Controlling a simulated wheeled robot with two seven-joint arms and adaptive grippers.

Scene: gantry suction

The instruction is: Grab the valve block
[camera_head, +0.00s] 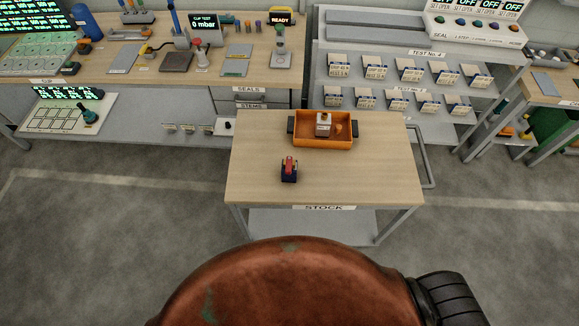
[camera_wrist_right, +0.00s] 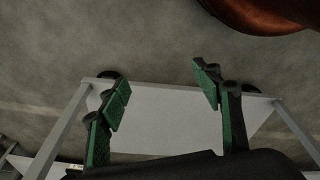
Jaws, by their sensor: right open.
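An orange tray (camera_head: 310,141) stands at the back of the wooden-topped cart marked STOCK. Inside it is a pale, squarish block (camera_head: 323,124), with a small orange-brown part (camera_head: 338,129) beside it on the right. I cannot tell for sure which is the valve block; the pale block looks most like one. My right gripper (camera_wrist_right: 162,92) is open and empty in the right wrist view, its green-padded fingers wide apart. My left gripper is not in view.
The cart top (camera_head: 380,175) is clear around the tray and blue item. Below is a grey lower shelf (camera_wrist_right: 165,125). A metal handle (camera_head: 428,160) sticks out at the cart's right. Behind stand a workbench (camera_head: 150,75) at left and a rack of small boxes (camera_head: 400,85) at right.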

